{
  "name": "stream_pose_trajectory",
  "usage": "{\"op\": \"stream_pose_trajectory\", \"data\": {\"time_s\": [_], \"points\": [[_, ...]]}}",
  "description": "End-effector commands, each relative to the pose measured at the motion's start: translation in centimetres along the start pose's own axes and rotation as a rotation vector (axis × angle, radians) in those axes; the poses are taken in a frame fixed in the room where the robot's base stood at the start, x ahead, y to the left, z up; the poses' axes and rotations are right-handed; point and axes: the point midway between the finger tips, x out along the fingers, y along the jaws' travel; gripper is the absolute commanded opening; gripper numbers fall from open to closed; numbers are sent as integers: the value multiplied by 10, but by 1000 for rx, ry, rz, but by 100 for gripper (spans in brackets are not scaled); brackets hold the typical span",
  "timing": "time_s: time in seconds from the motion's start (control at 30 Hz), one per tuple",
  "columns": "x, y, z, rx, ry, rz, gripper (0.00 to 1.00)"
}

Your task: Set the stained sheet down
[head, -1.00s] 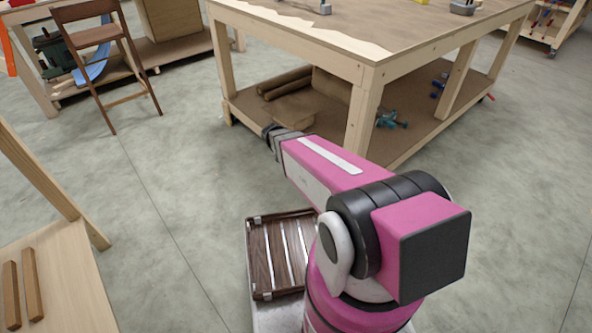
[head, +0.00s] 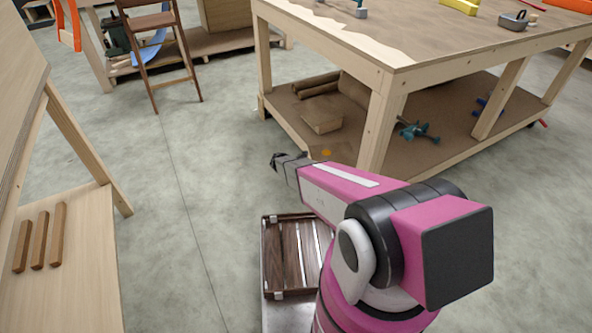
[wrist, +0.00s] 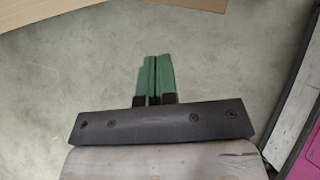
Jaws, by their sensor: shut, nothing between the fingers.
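I cannot pick out a stained sheet for sure in either view. My gripper (head: 276,160) is held out over the floor in front of the workbench, at the end of my pink arm. In the wrist view its two green fingers (wrist: 154,78) lie side by side, shut and empty, with bare grey floor beyond them. A dark slatted wooden crate (head: 268,256) sits below my arm on a pale deck; the arm hides its right part.
A large workbench (head: 400,62) with brown covering stands ahead. Its lower shelf (head: 385,172) holds rolls, a box (head: 322,122) and a teal tool (head: 418,132). Floor between is clear.

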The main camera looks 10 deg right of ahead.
Motion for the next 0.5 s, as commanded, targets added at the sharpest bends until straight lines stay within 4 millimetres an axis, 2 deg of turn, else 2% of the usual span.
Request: {"op": "stream_pose_trajectory", "data": {"time_s": [0.03,0.13,0.3,0.5], "points": [[12,2,0,2,0,-1,0],[28,1,0,2,1,-2,0],[42,0,19,3,1,0,0],[51,0,28,2,0,0,0]]}}
